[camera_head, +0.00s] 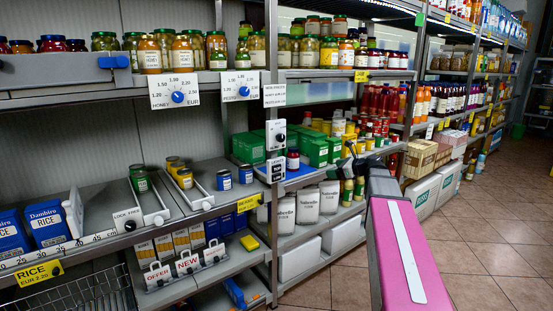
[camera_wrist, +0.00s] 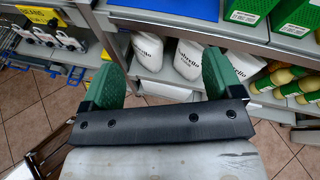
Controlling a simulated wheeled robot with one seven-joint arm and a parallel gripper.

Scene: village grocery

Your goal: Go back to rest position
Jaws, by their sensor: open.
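My gripper (camera_wrist: 160,75) shows in the wrist view with its two green fingers wide apart and nothing between them. It points toward a lower shelf with white sacks (camera_wrist: 190,60), which lie beyond the fingertips. In the head view my pink arm rises at the lower right, in front of the shelves. The dark end of the arm is near the middle shelf, and its fingers cannot be made out clearly there.
Jars (camera_head: 152,54) line the upper shelf. Green boxes (camera_head: 248,147), cans (camera_head: 224,180) and blue rice packs (camera_head: 46,222) stand on the middle shelf. Cardboard boxes (camera_head: 421,158) stand right of my arm. The tiled floor (camera_head: 470,240) at the right is clear.

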